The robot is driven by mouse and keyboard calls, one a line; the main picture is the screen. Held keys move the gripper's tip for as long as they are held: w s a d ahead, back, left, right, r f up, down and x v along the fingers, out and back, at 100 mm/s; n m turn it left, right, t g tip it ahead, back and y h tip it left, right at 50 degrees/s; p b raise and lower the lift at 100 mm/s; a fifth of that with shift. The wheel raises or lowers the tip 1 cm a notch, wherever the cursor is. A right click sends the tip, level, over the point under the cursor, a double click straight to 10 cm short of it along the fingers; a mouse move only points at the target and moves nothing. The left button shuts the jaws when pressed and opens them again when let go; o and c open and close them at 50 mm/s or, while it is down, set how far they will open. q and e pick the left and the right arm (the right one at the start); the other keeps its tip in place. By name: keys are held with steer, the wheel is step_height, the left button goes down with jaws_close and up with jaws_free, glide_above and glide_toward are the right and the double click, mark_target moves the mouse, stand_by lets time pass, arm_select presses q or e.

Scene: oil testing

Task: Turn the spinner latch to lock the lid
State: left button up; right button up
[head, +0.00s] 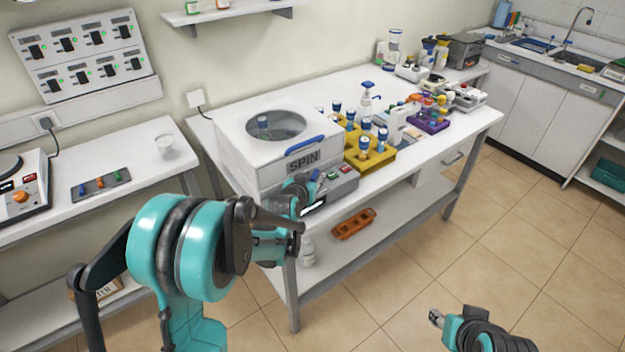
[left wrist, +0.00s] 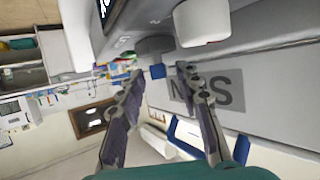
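The white spinner (head: 240,150) stands on the middle bench, with its round-windowed lid down and a blue handle (head: 306,145) at the lid's front edge. Its SPIN label shows upside down in the left wrist view (left wrist: 210,92). My left gripper (head: 312,188) is at the spinner's front, below the label. In the left wrist view its two fingers (left wrist: 160,72) are apart and empty. A dark grey block with a blue part (left wrist: 157,71) shows just beyond the fingertips; I cannot tell for sure whether it is the latch. My right gripper (head: 436,317) is low at the bottom right, away from the bench.
Yellow racks with blue-capped bottles (head: 374,160) stand right beside the spinner. A purple rack (head: 430,122) is farther right. An orange tray (head: 354,223) and a white bottle (head: 307,250) are on the lower shelf. The floor in front is clear.

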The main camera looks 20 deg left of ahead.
arm_select(q)
jaws_close()
steer(key=shift+a+m+h, duration=0.15)
steer(key=shift+m+h, duration=0.15)
steer(key=shift+h, duration=0.1)
steer(key=shift+a+m+h, duration=0.25)
steer(key=shift+m+h, duration=0.55)
steer(key=shift+h, duration=0.2)
steer(key=shift+w+a+m+g+h, duration=0.15)
steer(key=shift+m+g+h, duration=0.3)
steer(key=shift+m+h, duration=0.5)
steer(key=shift+a+m+g+h, duration=0.15)
steer(key=shift+m+g+h, duration=0.3)
steer(key=shift+m+h, duration=0.45)
